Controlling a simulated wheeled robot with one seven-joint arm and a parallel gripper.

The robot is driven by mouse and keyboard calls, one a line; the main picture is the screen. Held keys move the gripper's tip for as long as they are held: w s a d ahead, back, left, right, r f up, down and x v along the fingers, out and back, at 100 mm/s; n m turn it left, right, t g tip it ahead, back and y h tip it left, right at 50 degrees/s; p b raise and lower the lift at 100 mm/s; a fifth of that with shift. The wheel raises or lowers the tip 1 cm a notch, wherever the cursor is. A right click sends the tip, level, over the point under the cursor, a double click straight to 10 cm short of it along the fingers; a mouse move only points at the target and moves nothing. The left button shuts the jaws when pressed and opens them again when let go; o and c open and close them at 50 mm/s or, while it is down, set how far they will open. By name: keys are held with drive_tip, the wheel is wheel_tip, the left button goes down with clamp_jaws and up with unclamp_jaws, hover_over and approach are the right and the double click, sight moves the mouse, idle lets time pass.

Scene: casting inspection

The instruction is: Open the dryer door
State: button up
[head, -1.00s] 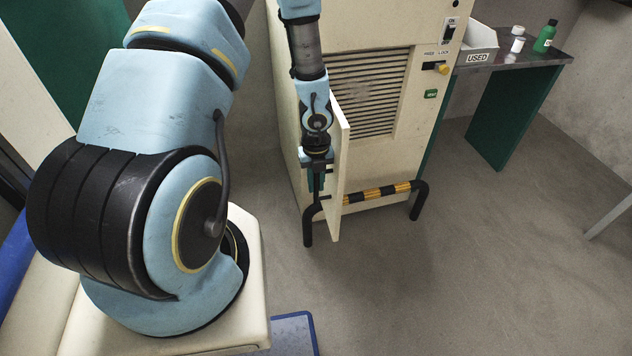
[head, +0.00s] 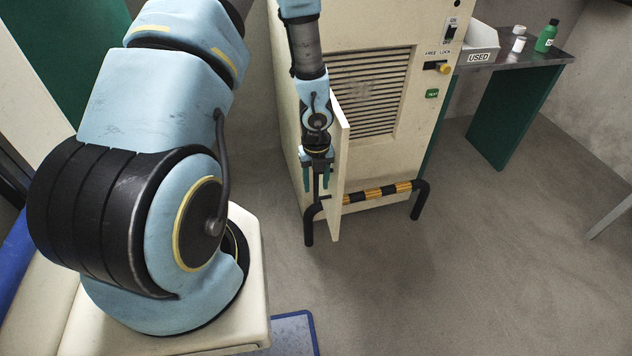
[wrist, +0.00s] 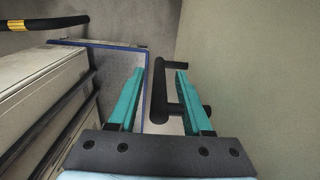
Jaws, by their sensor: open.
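The dryer (head: 290,120) is a tall cream cabinet with a louvred front. Its cream door (head: 338,190) stands swung out from the front, seen nearly edge-on in the head view. In the wrist view the door (wrist: 260,70) fills the right side as a plain surface. A black bar handle (wrist: 160,95) sticks out from it. My gripper (head: 317,196) hangs beside the door's left face. In the wrist view its teal fingers (wrist: 160,78) are open, with the handle bar between them. The right finger lies between bar and door. I cannot tell whether either finger touches the handle.
A black-and-yellow striped guard bar (head: 380,192) crosses low before the dryer. A dark-topped table (head: 540,58) at the right carries a box marked USED (head: 480,45), a white bottle (head: 518,43) and a green bottle (head: 546,36). The floor (head: 480,260) at front right is clear.

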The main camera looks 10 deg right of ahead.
wheel_tip(320, 180, up, 11)
drive_tip(key=shift+f+p, duration=0.1)
drive_tip(key=shift+p, duration=0.5)
drive_tip(key=s+a+r+n, duration=0.2)
drive_tip(key=a+r+n, duration=0.7)
drive_tip(key=n, duration=0.8)
drive_tip(key=s+a+r+n+t, duration=0.1)
drive_tip(key=s+a+r+n, duration=0.2)
drive_tip(key=a+r+n, duration=0.6)
drive_tip(key=r+n, duration=0.1)
drive_tip(key=n, duration=0.7)
drive_tip(key=shift+s+r+n+t, duration=0.3)
drive_tip(key=shift+s, duration=0.05)
